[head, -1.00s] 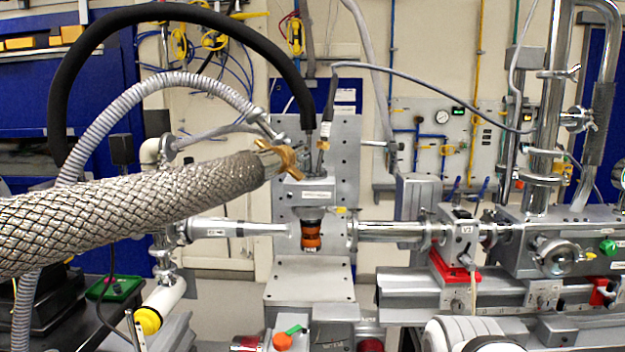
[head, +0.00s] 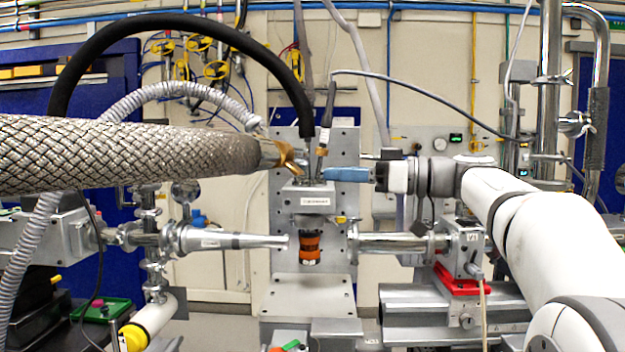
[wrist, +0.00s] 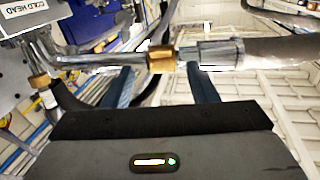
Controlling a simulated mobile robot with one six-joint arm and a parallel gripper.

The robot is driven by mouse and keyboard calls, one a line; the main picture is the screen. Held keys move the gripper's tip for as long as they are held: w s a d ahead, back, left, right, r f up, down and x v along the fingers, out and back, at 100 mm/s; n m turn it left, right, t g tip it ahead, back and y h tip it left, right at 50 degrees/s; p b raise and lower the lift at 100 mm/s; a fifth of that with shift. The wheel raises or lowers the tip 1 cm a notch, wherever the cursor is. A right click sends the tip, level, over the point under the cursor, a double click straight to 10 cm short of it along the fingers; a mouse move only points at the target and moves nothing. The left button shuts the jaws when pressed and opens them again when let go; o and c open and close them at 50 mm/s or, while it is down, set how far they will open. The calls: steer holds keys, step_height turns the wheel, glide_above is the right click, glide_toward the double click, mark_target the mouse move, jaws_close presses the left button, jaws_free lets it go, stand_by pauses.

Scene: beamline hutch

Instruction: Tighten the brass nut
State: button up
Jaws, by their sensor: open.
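A brass nut (head: 285,157) sits at the end of a thick braided metal hose (head: 120,155), beside the top of the cold head (head: 316,200). In the wrist view the brass nut (wrist: 161,58) lies on a horizontal metal line, between the two fingertips in the picture. My gripper (head: 328,174) has blue fingers and comes in from the right, over the cold head. In the wrist view my gripper (wrist: 160,70) is open, a finger on each side of the nut. I cannot tell whether the fingertips reach the nut's depth; I see no contact.
A second brass fitting (head: 322,151) on an upright cable stands close to my fingertips; it also shows in the wrist view (wrist: 39,80). A black hose (head: 160,30) arches over the left. Beam pipes (head: 395,243) run below. An orange-banded cylinder (head: 310,248) hangs under the cold head.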

mark_target(302, 172)
steer(key=p+x, duration=0.1)
steer(key=x, duration=0.6)
steer(key=shift+a, duration=0.1)
steer(key=shift+c, duration=0.4)
